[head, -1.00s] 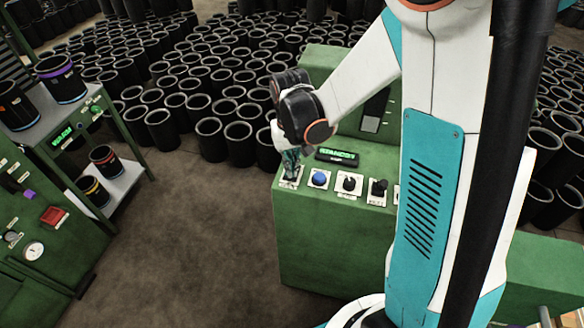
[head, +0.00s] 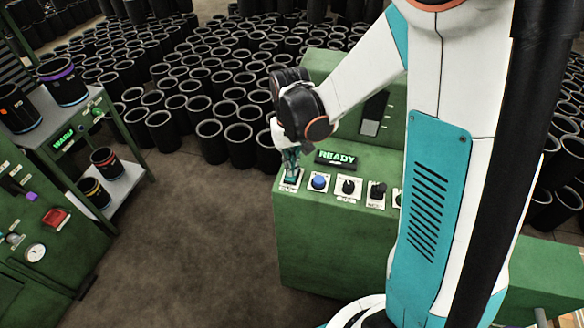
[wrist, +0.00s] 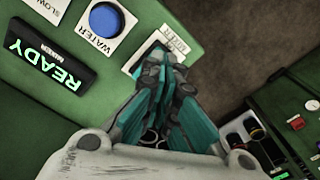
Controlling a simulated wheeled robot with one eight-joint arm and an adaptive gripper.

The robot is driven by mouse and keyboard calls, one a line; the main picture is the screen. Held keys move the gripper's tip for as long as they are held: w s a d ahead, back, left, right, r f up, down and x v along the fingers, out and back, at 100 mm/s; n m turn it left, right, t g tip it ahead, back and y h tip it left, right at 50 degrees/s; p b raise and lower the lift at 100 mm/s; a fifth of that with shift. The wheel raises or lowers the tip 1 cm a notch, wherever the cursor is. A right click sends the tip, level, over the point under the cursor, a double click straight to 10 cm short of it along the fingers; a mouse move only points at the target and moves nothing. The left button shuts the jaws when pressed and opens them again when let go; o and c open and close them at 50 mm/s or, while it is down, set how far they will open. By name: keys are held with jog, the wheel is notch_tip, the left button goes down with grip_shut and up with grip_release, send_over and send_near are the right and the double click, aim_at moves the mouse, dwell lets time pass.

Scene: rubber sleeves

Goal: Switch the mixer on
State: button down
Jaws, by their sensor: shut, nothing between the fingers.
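The mixer (head: 310,235) is a green cabinet with a row of controls along its top front edge. Its display (head: 337,158) reads READY in green; it also shows in the wrist view (wrist: 45,65). My gripper (head: 290,175) is shut and points down at the leftmost control's white plate (wrist: 181,41), whose label I cannot read fully. The fingers (wrist: 160,60) cover the switch on that plate, so its position and any contact are hidden. A blue button (head: 318,181), labelled WATER in the wrist view (wrist: 105,19), is just right of it.
Two dark knobs, one pointed (head: 348,186) and one further right (head: 377,191), follow along the mixer panel. A green shelf unit (head: 100,140) with banded black sleeves stands at left. Many black sleeves (head: 210,130) fill the floor behind. The floor (head: 200,240) between is clear.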

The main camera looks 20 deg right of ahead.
aim_at(291, 178)
jog(key=shift+r+p, duration=1.3)
jog(key=shift+r, duration=0.9)
jog(key=s+r+t+b, duration=0.3)
jog(key=s+r, duration=0.1)
jog(key=s, duration=0.3)
jog(key=s+r+n+t+b, duration=0.1)
jog(key=s+r+t+b, duration=0.3)
jog(key=s, duration=0.4)
jog(key=shift+r, duration=0.3)
